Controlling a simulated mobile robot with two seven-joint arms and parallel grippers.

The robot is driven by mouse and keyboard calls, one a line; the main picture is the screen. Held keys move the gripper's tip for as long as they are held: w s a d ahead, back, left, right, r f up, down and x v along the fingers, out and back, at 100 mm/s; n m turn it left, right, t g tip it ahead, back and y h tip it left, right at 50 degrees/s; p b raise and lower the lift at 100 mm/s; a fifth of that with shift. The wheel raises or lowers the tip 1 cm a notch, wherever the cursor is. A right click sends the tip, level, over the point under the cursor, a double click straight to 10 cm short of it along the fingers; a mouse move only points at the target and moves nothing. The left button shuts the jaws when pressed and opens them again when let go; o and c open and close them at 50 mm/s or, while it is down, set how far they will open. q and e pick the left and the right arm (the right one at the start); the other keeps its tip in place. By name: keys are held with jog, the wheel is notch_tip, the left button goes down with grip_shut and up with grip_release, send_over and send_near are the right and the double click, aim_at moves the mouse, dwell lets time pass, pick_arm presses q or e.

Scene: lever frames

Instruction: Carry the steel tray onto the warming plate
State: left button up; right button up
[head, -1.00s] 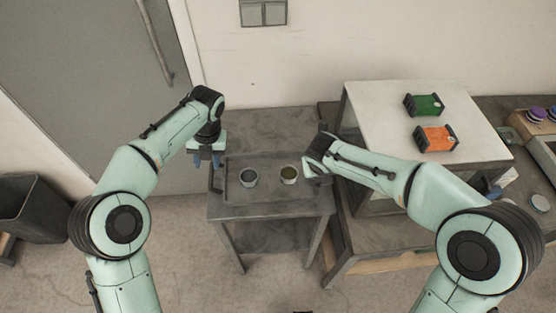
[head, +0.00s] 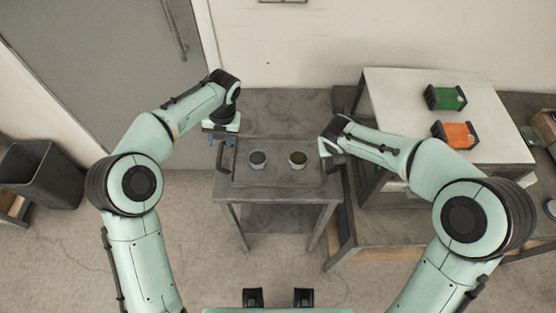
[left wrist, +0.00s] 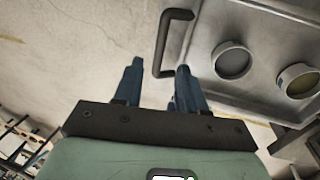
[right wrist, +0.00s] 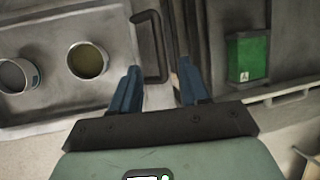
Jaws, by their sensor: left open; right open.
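The steel tray (head: 278,179) lies on a small grey table and carries two round pots, one grey (head: 258,159) and one with yellowish contents (head: 298,159). It has a dark handle at each end. My left gripper (head: 222,139) is open at the left handle (left wrist: 170,42); in the left wrist view the handle's end shows at the gap between the blue fingers (left wrist: 158,80). My right gripper (right wrist: 156,85) is open at the right handle (right wrist: 152,48), which reaches between its fingers. I cannot tell whether either gripper touches its handle. I cannot make out the warming plate for certain.
A white-topped cabinet (head: 400,100) stands right of the small table (head: 285,215), with a green box (head: 445,97) and an orange box (head: 456,135) on top. A dark bin (head: 40,178) stands at far left. Open floor lies in front of the table.

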aim_at(220, 153)
pick_arm(q)
jog(key=x, duration=0.8)
jog(key=shift+f, duration=0.4)
pick_arm(e)
jog(key=x, duration=0.8)
jog(key=shift+w+f, duration=0.25)
jog(key=shift+f, duration=0.05)
pick_arm(q)
grip_shut()
pick_arm(e)
grip_shut()
